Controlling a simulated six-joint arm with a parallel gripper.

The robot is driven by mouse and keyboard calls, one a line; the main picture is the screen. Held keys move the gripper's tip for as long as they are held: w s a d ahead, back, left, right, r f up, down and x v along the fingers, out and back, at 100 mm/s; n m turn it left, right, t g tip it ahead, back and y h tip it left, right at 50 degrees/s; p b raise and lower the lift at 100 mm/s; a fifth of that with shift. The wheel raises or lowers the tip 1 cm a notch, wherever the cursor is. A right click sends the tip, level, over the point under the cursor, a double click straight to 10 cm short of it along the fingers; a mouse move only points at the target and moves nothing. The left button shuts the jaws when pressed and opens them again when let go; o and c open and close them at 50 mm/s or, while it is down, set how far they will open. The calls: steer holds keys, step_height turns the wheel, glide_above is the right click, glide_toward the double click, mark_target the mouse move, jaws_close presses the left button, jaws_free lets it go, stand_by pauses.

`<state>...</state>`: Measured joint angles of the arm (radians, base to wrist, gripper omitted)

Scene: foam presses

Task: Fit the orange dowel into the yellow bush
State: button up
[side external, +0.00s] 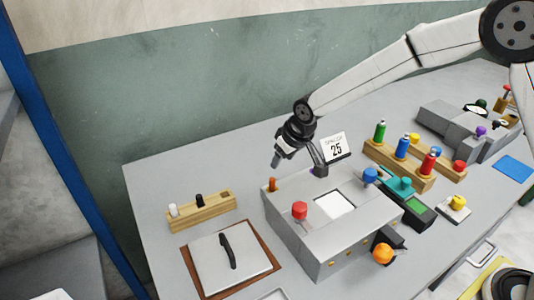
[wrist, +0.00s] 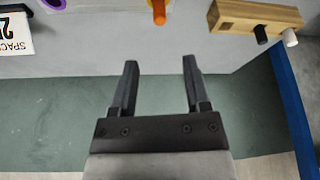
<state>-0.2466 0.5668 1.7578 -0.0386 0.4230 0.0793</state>
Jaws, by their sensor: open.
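The orange dowel (side external: 272,184) stands upright at the back-left corner of the grey press block in the side view. It also shows at the top edge of the wrist view (wrist: 159,12), where its far end is cut off. My gripper (side external: 277,162) is above and apart from the dowel, with its fingers angled down. In the wrist view, my gripper (wrist: 160,65) is open, with nothing between its fingers. I cannot pick out the yellow bush with certainty in either view.
The grey press block (side external: 335,238) carries a red knob (side external: 300,211) and a blue knob (side external: 371,175). A sign reading 25 (side external: 335,148) stands behind it. A wooden rack (side external: 202,212) and a lidded square (side external: 225,262) are left. Racks of coloured bottles (side external: 397,163) stand right.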

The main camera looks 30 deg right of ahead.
steer(key=shift+v, duration=0.85)
steer(key=shift+s, duration=0.1)
steer(key=shift+m+g+h, duration=0.3)
steer(key=shift+m+g, duration=0.1)
steer(key=shift+m, duration=0.2)
steer(key=s+d, duration=0.2)
steer(key=s, duration=0.1)
steer(key=s+d, duration=0.3)
steer(key=s, duration=0.1)
steer(key=s+d, duration=0.3)
steer(key=s, duration=0.1)
steer(key=shift+s+d, duration=0.1)
steer(key=shift+m+g, duration=0.5)
steer(key=s+d, duration=0.1)
steer(key=s, duration=0.3)
steer(key=s+d+f, duration=0.1)
steer(key=s+d, duration=0.1)
steer(key=s, duration=0.1)
steer(key=s+d, duration=0.1)
steer(key=s, duration=0.3)
steer(key=shift+s+d+f, duration=0.2)
steer(key=shift+s+f, duration=0.1)
steer(key=shift+f, duration=0.1)
